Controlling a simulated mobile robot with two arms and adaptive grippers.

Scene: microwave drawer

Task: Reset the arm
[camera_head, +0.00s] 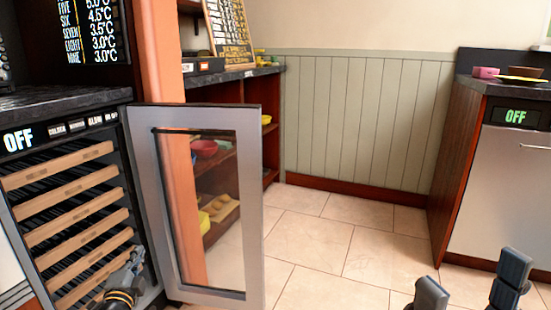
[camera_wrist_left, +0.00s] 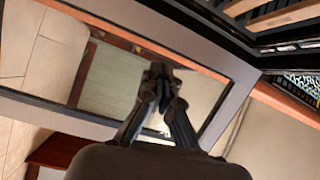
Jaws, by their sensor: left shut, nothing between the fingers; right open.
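My left gripper (camera_head: 126,277) is at the lower left of the head view, in front of the lower wooden shelves of the wine cooler (camera_head: 75,190). In the left wrist view, the left gripper's fingers (camera_wrist_left: 158,76) are together and hold nothing. The cooler's grey-framed glass door (camera_head: 253,190) stands open to the right of the left gripper. The door frame (camera_wrist_left: 205,47) and its glass also fill much of the left wrist view. My right gripper (camera_head: 472,286) is at the bottom right of the head view, with its fingers apart and nothing between them. Its arm is out of frame.
An orange-brown post (camera_head: 160,50) stands behind the door hinge. Shelves with bowls and food (camera_head: 220,208) show through and beyond the glass. A counter with a steel-fronted appliance (camera_head: 505,190) stands at the right. The tiled floor (camera_head: 330,240) between is clear.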

